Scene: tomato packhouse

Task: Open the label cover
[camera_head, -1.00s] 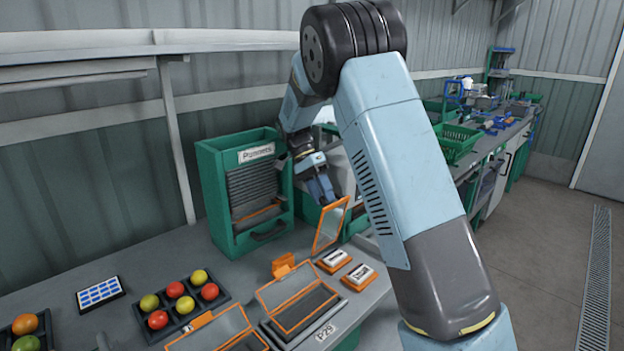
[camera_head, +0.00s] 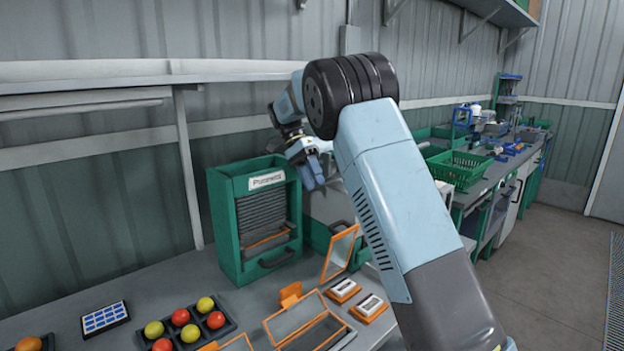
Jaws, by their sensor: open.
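An orange-framed clear cover (camera_head: 341,252) stands tilted up on the bench, right of the green punnet dispenser. Other orange-framed clear panels lie lower and nearer, one around the middle (camera_head: 294,318) and one cut off at the bottom edge (camera_head: 236,344). I cannot tell from any marking which one is the label cover. My gripper (camera_head: 313,183) is open and appears empty. It hangs in the air near the upper right of the dispenser, above the upright cover and apart from it. My large arm link hides part of the bench to the right.
The green punnet dispenser (camera_head: 225,222) stands at the back of the bench. Two small orange-and-white blocks (camera_head: 343,290) (camera_head: 369,307) lie beside the panels. A tomato tray (camera_head: 228,326) and a blue-and-white pad (camera_head: 104,318) are at left. A shelf (camera_head: 120,75) runs above.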

